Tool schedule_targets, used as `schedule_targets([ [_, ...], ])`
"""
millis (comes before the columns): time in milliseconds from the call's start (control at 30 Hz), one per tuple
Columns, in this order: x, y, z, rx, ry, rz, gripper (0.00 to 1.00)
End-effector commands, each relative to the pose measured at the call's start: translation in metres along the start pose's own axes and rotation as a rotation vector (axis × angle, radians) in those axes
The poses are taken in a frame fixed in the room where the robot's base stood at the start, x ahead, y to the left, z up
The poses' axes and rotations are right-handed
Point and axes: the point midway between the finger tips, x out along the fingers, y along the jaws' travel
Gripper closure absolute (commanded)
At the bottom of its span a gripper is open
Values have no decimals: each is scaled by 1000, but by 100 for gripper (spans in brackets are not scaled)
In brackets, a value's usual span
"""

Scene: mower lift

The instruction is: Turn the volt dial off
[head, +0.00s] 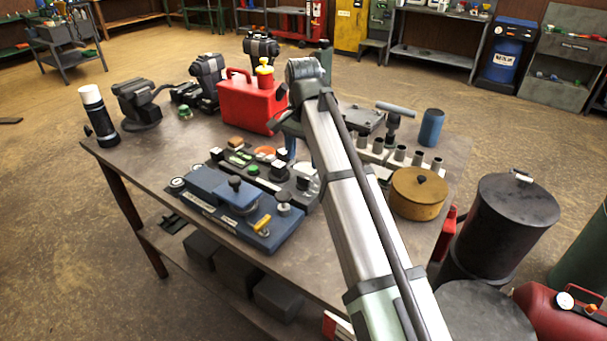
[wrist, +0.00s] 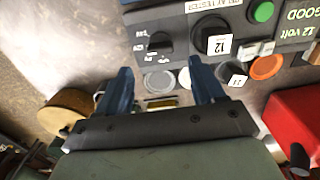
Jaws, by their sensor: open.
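A dark tester panel carries black knobs and shows in the wrist view upper part. One black knob (wrist: 158,43) has small white marks printed beside it, too small to read. A larger black dial (wrist: 211,27) has a white tag reading 12. Another small knob (wrist: 231,73) has a white tag and sits lower right. I cannot tell for sure which is the volt dial. My gripper (wrist: 160,82) is open and empty, its blue fingers apart below the marked knob, touching nothing visible. In the head view the panel (head: 262,170) is partly hidden behind my arm.
A blue charger-like unit (head: 220,202) lies in front of the panel. A red can (head: 250,105) stands behind it, and a round wooden box (head: 418,192) stands to the right. A vise (head: 140,105) and a spray can (head: 98,112) occupy the table's left end.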

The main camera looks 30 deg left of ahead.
Motion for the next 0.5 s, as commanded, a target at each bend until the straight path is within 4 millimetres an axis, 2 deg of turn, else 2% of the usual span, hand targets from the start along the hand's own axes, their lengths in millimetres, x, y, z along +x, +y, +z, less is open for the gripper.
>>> schedule_targets([
  [33, 10, 1, 1, 0, -1, 1, 32],
  [200, 37, 1, 1, 1, 0, 0, 32],
  [500, 63, 0, 0, 1, 1, -1, 32],
])
